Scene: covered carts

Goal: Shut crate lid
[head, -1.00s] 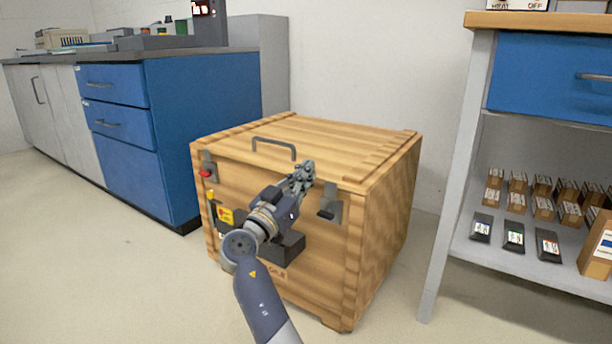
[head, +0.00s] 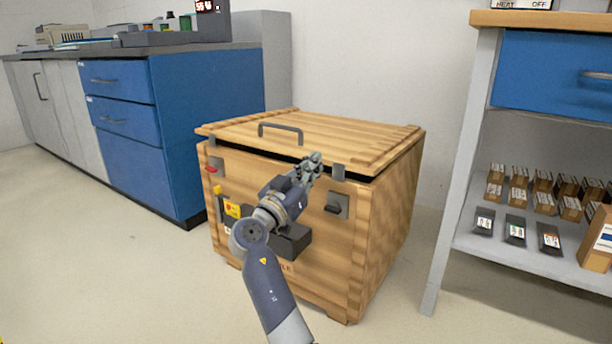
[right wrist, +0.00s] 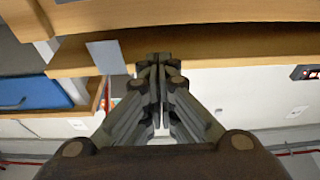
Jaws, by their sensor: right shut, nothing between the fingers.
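The wooden crate (head: 332,250) stands on the floor in the middle of the head view. Its slatted lid (head: 345,138), with a grey handle (head: 280,128), is slightly raised; a dark gap shows under its front edge. Hasp plates hang from the lid's front, above latches such as the right one (head: 338,205). My right gripper (head: 314,162) is shut and empty at the lid's front edge, near the right hasp. In the right wrist view its closed fingers (right wrist: 160,60) point at a wooden edge; contact is unclear. My left gripper is out of view.
A blue cabinet (head: 200,130) stands close at the crate's left. At the right is a shelf unit (head: 460,200) with small boxes (head: 545,190) and a blue drawer (head: 555,75). A white wall is behind; the floor in front is clear.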

